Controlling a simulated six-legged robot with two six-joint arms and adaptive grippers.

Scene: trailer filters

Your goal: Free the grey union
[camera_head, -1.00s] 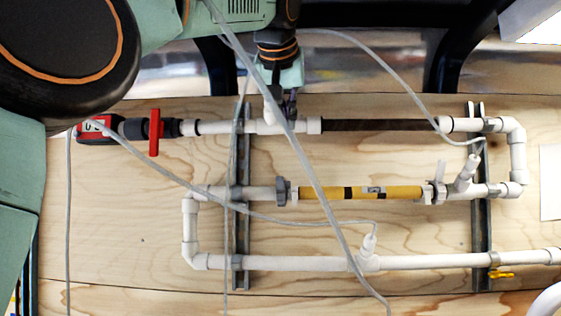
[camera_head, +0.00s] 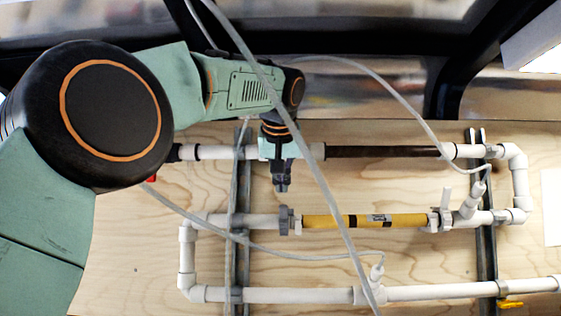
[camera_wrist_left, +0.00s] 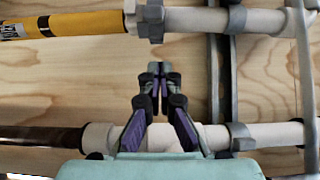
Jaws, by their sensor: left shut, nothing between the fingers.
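The grey union (camera_head: 286,221) is a ribbed collar at the left end of the yellow filter tube (camera_head: 334,221), where a white pipe joins it. My left gripper (camera_head: 282,187) is shut and empty. Its tips point at the board, a little above the union in the head view and apart from it. In the left wrist view the union (camera_wrist_left: 150,20) sits at the top, beyond the shut fingertips (camera_wrist_left: 156,68). A white and grey fitting (camera_head: 439,217) is at the tube's right end. My right gripper is not in view.
White pipes run across the wooden board (camera_head: 130,235) on metal rails (camera_head: 485,250). A dark tube (camera_head: 385,152) lies in the upper line. Loose grey cables (camera_head: 318,185) hang across in front. A yellow valve handle (camera_head: 509,304) is at lower right.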

